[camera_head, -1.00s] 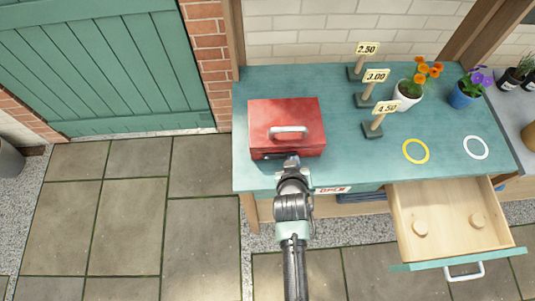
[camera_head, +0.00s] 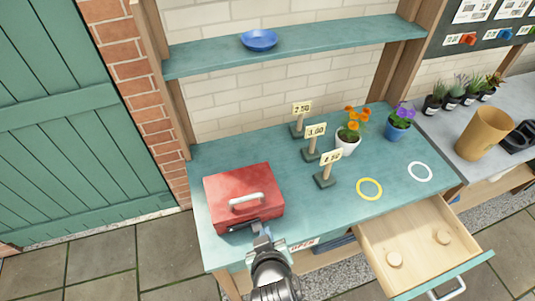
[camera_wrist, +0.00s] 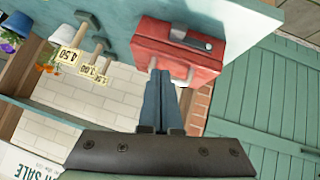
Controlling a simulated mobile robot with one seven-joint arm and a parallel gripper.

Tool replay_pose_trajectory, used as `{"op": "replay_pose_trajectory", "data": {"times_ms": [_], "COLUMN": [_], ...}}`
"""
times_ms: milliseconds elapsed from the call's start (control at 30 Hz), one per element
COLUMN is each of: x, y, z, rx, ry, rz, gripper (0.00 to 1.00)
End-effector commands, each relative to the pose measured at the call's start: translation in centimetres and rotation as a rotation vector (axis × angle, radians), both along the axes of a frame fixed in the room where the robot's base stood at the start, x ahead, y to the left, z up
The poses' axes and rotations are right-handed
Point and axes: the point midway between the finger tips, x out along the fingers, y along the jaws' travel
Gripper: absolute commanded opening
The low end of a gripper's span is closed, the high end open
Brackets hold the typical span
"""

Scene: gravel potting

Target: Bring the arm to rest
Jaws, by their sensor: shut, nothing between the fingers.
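My gripper (camera_head: 262,231) is shut and empty. In the head view it is at the front edge of the teal bench, just in front of a red cash box (camera_head: 243,196) with a pale handle on its closed lid. In the wrist view my gripper's fingers (camera_wrist: 161,73) point towards the red box (camera_wrist: 180,48). Whether the fingertips touch the box cannot be told.
Price signs (camera_head: 325,168) stand mid-bench, with an orange-flowered white pot (camera_head: 347,142) and a purple-flowered blue pot (camera_head: 397,128) behind. A drawer (camera_head: 422,240) juts out open at the front right, holding two wooden knobs. A shelf (camera_head: 300,46) holds a blue bowl (camera_head: 259,40).

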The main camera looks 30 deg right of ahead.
Motion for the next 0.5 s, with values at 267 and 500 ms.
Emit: {"op": "replay_pose_trajectory", "data": {"times_ms": [267, 500], "x": [-0.99, -1.00], "y": [0.29, 0.28], "z": [1.04, 1.05], "rx": [0.000, 0.000], "ry": [0.000, 0.000], "rz": [0.000, 0.000], "gripper": [0.00, 0.00]}}
